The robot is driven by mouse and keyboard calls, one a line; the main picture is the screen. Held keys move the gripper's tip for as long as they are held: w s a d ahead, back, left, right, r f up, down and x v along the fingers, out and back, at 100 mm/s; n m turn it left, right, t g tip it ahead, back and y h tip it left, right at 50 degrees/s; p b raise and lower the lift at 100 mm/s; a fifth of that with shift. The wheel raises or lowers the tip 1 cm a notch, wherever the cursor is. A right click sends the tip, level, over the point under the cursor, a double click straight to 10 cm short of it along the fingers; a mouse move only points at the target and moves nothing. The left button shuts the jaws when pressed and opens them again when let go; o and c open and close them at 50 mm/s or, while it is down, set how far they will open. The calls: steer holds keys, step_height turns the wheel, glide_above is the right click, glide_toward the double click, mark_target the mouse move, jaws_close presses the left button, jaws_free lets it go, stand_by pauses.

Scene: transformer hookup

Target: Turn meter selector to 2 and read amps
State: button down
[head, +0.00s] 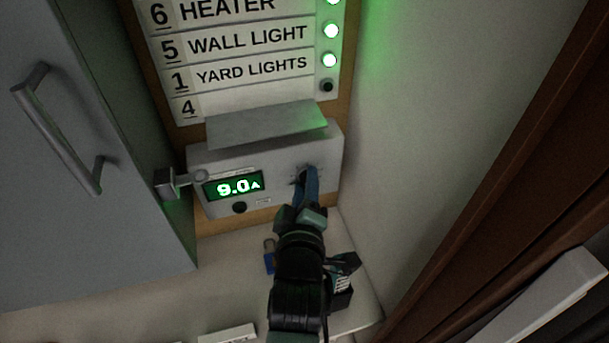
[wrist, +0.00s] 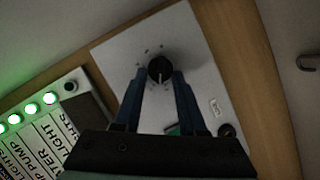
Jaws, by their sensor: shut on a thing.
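The meter box (head: 272,190) is a light grey panel under the label board. Its green display (head: 234,187) reads 9.0 A. The black selector knob (wrist: 160,69) has a pale pointer line and sits among small marks too small to read in the wrist view. My gripper (wrist: 161,80) reaches the panel with its two blue fingers on either side of the knob, shut on it. In the head view my gripper (head: 308,178) covers most of the knob, so its setting cannot be told there.
The label board (head: 240,50) lists HEATER 6, WALL LIGHT 5, YARD LIGHTS 1 and a blank 4. Lamps beside the upper rows glow green; the lowest lamp (head: 327,86) is dark. A grey cabinet door (head: 90,130) stands left. A blue padlock (head: 269,262) lies below the box.

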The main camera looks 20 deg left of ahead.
steer(key=shift+w+d+r+m+g+y+p, duration=0.15)
steer(key=shift+m+g+p, duration=0.15)
steer(key=shift+m+p, duration=0.25)
steer(key=shift+s+r+m+g+y+p, duration=0.15)
steer(key=shift+m+g+p, duration=0.15)
steer(key=shift+m+p, duration=0.25)
steer(key=shift+w+f+m, duration=0.1)
steer(key=shift+f+m, duration=0.05)
steer(key=shift+m, duration=0.15)
steer(key=shift+c, duration=2.3)
jaws_free()
steer(key=b+v, duration=0.1)
steer(key=v, duration=1.2)
steer(key=shift+w+d, duration=0.1)
